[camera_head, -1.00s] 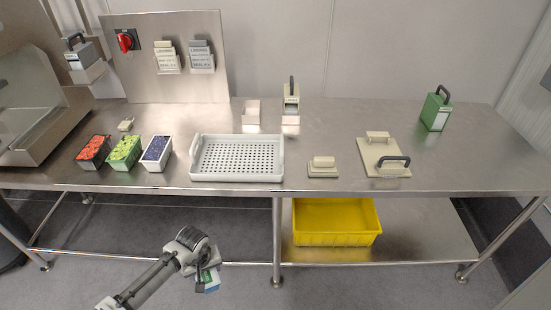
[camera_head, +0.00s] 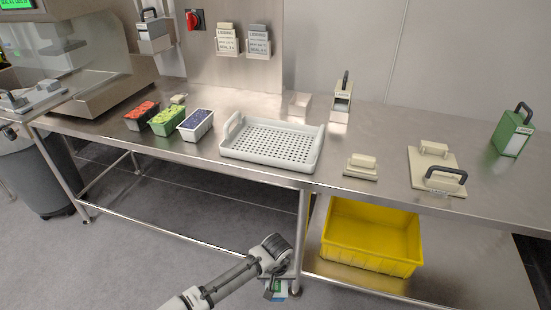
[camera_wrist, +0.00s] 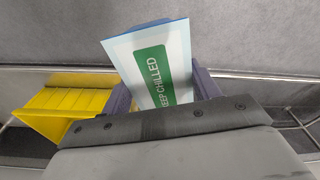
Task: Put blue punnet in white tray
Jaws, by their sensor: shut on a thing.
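The blue punnet (camera_head: 196,124), a pale tub of dark blue fruit, stands on the steel table, just left of the white tray (camera_head: 272,163). The white tray has a perforated floor and raised end handles, and looks empty. My gripper (camera_head: 275,288) is low in front of the table, below its top and away from both. It is shut on a white and green card (camera_wrist: 152,68) reading "KEEP CHILLED", held between dark fingers in the wrist view. Neither punnet nor tray shows in the wrist view.
A green punnet (camera_head: 167,121) and a red punnet (camera_head: 142,115) stand left of the blue one. A yellow bin (camera_head: 370,238) sits on the lower shelf. A cream block (camera_head: 361,166) and a cream board with a black handle (camera_head: 437,172) lie right of the tray.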

